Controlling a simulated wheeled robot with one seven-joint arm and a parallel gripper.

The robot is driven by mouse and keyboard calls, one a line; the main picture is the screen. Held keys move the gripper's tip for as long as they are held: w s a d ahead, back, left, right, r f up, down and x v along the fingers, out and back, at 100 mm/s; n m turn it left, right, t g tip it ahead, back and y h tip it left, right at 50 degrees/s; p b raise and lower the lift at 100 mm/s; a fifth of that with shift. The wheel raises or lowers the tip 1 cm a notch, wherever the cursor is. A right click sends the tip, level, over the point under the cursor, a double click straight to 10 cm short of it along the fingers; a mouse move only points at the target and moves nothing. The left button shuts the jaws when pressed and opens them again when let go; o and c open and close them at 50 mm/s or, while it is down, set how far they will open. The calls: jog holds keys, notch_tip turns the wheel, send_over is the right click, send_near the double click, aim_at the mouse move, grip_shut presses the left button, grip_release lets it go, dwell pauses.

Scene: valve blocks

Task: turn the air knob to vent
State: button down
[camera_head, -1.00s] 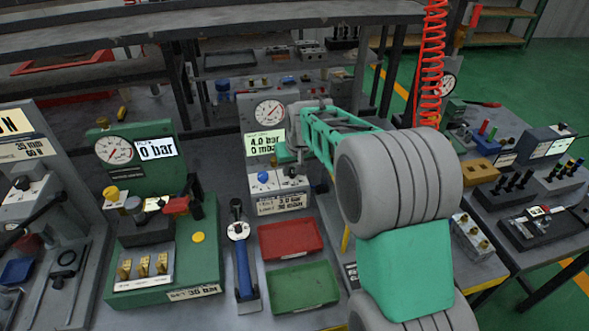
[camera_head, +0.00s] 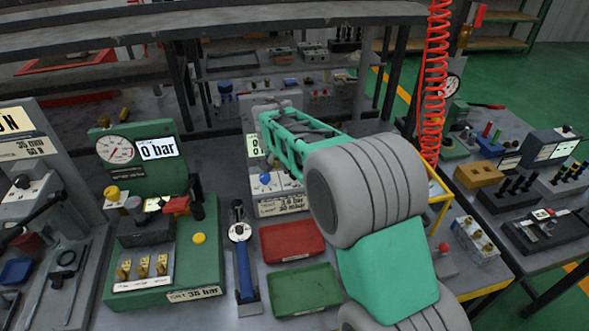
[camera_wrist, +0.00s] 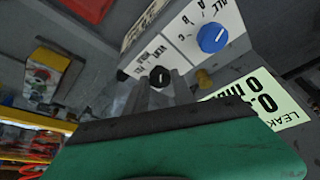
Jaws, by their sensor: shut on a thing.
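The air knob (camera_wrist: 159,75) is a small black knob on the white panel of the grey leak-test unit, beside a printed label with a word like VENT. My gripper (camera_wrist: 164,84) is shut on it; the fingers hide part of it, and its pointer direction is hard to read. A blue knob (camera_wrist: 212,38) stands on the same panel and also shows in the head view (camera_head: 265,178). The pale green display (camera_wrist: 262,102) reads zeros, and my arm partly covers it in the head view (camera_head: 254,146). There my arm hides the gripper and air knob.
A brass fitting (camera_wrist: 205,78) sits close to the fingers. In the head view, a red tray (camera_head: 291,242) and a green tray (camera_head: 304,289) lie in front of the unit. A green valve stand (camera_head: 165,262) is at left; a red coiled hose (camera_head: 431,90) hangs at right.

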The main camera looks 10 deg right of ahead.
dwell(0.4)
jog(key=c, duration=1.1)
grip_release()
jog(key=shift+o, duration=0.2)
jog(key=v, duration=0.8)
jog(key=shift+w, duration=0.1)
